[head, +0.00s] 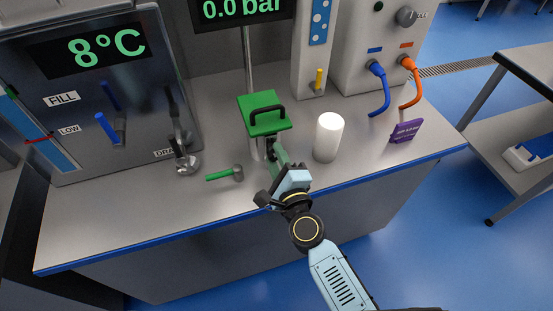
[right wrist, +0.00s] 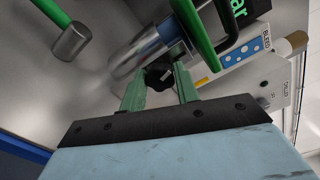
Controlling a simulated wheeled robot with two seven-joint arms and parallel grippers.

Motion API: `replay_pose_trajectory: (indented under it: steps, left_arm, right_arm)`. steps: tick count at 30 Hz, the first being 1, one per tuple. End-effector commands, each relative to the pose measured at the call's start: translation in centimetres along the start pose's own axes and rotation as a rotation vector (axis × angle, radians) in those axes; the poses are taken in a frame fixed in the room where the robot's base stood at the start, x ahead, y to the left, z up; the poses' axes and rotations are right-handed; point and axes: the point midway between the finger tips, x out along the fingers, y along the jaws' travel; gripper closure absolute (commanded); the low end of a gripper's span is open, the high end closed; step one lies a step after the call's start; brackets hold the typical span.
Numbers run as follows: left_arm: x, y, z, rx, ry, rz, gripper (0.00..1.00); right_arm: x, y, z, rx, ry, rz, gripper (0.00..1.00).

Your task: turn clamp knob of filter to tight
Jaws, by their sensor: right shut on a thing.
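The filter (head: 264,117) stands on the bench with a green lid and a black handle. The right wrist view shows its metal body (right wrist: 150,50) and green lid close up. The black clamp knob (right wrist: 158,79), with a light mark on it, sits at the side of the filter, between the green fingers of my right gripper (right wrist: 160,88). My right gripper (head: 276,151) is shut on the knob, reaching in from the front. In the head view the gripper mostly hides the knob. My left gripper is in neither view.
A white cylinder (head: 327,138) stands close to the right of my gripper. A green-handled mallet (head: 226,173) lies to the left. A tank reading 8°C (head: 95,95) stands at left. Blue (head: 378,90) and orange (head: 412,85) hoses and a purple card (head: 406,131) are at right.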

Motion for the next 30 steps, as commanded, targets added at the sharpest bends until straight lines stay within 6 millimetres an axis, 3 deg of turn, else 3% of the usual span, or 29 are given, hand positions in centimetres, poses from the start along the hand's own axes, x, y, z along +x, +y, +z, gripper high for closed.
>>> replay_pose_trajectory:
  steps: [12,30]
  left_arm:
    - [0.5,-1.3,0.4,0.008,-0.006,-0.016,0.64]
    - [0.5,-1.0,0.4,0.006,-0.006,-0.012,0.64]
  right_arm:
    - [-0.1,0.1,0.0,0.212,0.000,0.002,0.92]
    - [-0.1,0.1,0.0,0.249,0.000,0.002,0.92]
